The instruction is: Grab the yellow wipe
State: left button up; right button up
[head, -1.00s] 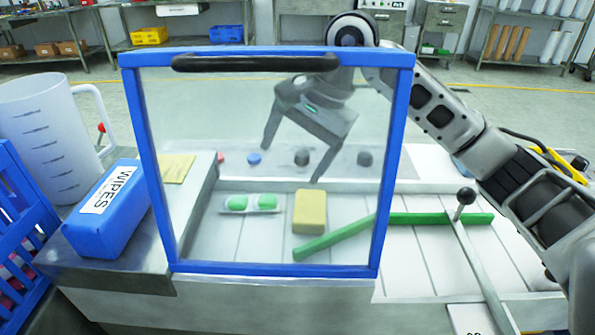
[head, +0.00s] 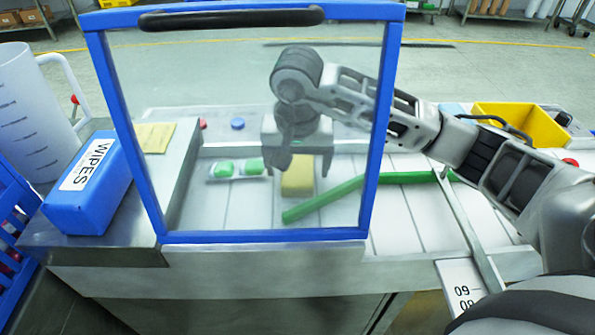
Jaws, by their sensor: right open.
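A flat yellow wipe (head: 154,137) lies on the grey metal ledge, right of the blue box marked WIPES (head: 90,185). A thicker yellow block (head: 298,185) sits on the white slatted surface behind the clear blue-framed panel (head: 265,237). My right gripper (head: 297,171) points down behind this panel, open, with its fingers to either side of the block's upper part as seen here. I cannot tell whether it touches the block. It is well to the right of the flat wipe. My left gripper is not in view.
A green bar (head: 322,198) lies bent just right of the block. A white jug (head: 32,125) stands at the far left, and a yellow bin (head: 522,123) at the right.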

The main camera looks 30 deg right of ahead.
jog(key=c, duration=1.1)
jog(key=shift+o, duration=0.2)
jog(key=shift+r, duration=0.1)
